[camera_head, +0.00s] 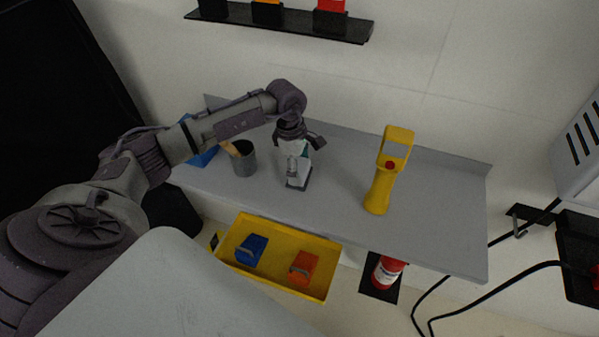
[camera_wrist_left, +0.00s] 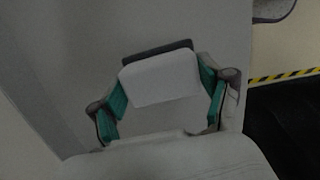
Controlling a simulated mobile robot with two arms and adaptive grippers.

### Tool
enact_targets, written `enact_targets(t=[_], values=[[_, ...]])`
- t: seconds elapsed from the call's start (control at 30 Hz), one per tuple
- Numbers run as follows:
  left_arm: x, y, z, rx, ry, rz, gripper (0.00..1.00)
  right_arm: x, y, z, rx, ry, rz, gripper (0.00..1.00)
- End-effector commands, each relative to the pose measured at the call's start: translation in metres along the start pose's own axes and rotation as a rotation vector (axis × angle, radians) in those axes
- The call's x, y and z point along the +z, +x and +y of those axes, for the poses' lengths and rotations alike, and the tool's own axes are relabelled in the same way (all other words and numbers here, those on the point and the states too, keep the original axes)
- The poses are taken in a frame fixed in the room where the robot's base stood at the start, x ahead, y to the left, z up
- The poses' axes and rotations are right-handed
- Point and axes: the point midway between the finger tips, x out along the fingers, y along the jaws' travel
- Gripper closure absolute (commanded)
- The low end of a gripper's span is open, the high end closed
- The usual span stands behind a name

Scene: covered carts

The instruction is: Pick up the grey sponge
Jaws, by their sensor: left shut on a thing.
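The grey sponge (camera_head: 299,182) is a light grey block with a darker edge, at the middle of the grey shelf (camera_head: 335,205). My left gripper (camera_head: 294,153) reaches down onto it from above. In the left wrist view, the gripper's green pads (camera_wrist_left: 163,92) are on either side of the sponge (camera_wrist_left: 160,78), shut on it. The sponge is at or just above the shelf surface; I cannot tell whether it touches. The fingers hide part of it in the head view. My right gripper is out of view.
A grey cup (camera_head: 244,160) with a wooden-handled item stands left of the sponge. A yellow handheld device (camera_head: 381,185) stands to the right. A yellow bin (camera_head: 320,290) with blue and orange items sits below the front edge. The shelf's right end is clear.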

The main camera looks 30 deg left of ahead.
Motion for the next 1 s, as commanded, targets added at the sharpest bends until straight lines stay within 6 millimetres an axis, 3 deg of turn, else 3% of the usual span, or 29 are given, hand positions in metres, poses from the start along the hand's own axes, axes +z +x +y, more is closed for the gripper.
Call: enact_targets(t=[0.13,0.4,0.6,0.8,1.0], values=[[0.003,-0.024,0.002,0.009,0.002,0.000,0.61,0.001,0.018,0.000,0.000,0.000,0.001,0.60],[0.068,-0.049,-0.025,0.005,0.008,-0.004,0.61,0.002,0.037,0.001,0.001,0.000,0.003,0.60],[0.102,-0.067,-0.040,0.004,0.005,-0.001,0.61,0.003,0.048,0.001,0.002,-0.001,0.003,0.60],[0.118,-0.075,-0.047,0.000,0.002,0.000,0.61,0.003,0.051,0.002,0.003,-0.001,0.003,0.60],[0.120,-0.077,-0.048,0.000,0.000,0.000,0.61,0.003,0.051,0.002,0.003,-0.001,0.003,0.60]])
